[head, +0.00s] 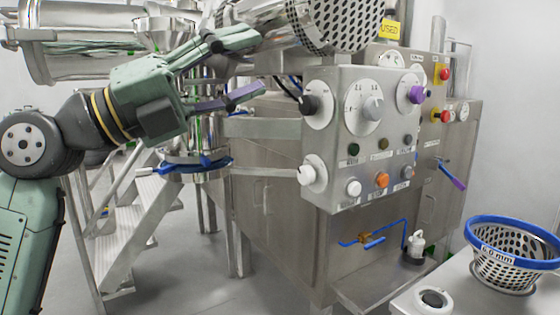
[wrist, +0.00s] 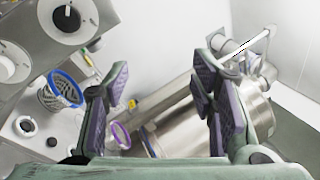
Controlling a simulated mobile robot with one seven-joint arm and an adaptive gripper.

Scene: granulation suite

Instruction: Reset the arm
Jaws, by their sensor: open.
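My gripper (head: 246,72) is in the upper left half of the head view, in front of the metal machine and left of its control panel. Its green fingers with purple pads are spread apart, and nothing is between them. In the wrist view my gripper (wrist: 160,105) also shows open, with the pads apart on the left and right. My arm reaches in from the left edge of the head view, bent at the elbow. No pad is seen touching anything.
The control panel (head: 362,140) with knobs and buttons stands right of my gripper. A blue-rimmed perforated basket (head: 510,256) sits on a bench at the lower right. Metal stairs (head: 125,220) stand behind my arm. Open floor (head: 185,270) shows at the lower left.

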